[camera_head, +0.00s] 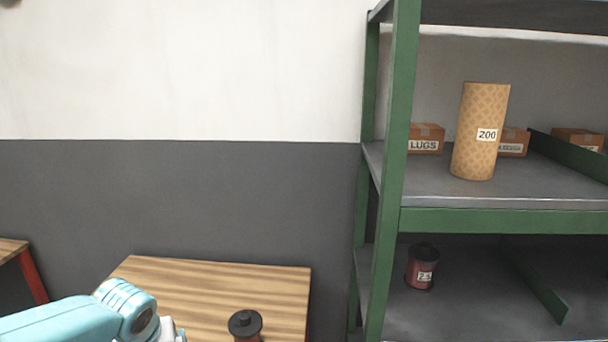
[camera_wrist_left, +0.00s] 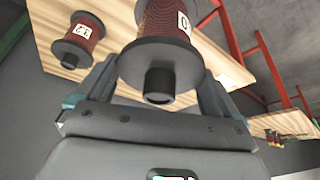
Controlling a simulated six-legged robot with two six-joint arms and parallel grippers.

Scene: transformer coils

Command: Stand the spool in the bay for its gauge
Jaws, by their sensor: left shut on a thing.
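My left gripper (camera_wrist_left: 158,70) is shut on a dark red spool (camera_wrist_left: 166,32) with black flanges, held between its fingers in the left wrist view. Its white label is only partly visible and cannot be read. Another spool (camera_wrist_left: 80,38) stands on the wooden table beyond it, apart from the gripper; its label is too small to read surely. In the head view a black-topped spool (camera_head: 245,324) shows at the table's lower edge, partly cut off. A spool marked 2.5 (camera_head: 421,268) stands on the lower shelf (camera_head: 470,312). My right gripper is out of view.
A green rack (camera_head: 399,130) stands at the right. A divider (camera_head: 538,288) splits its lower shelf, with bare room on both sides. A tall roll marked 200 (camera_head: 480,132) and small boxes (camera_head: 426,138) stand on the shelf above. The wooden table (camera_head: 215,285) lies left of the rack.

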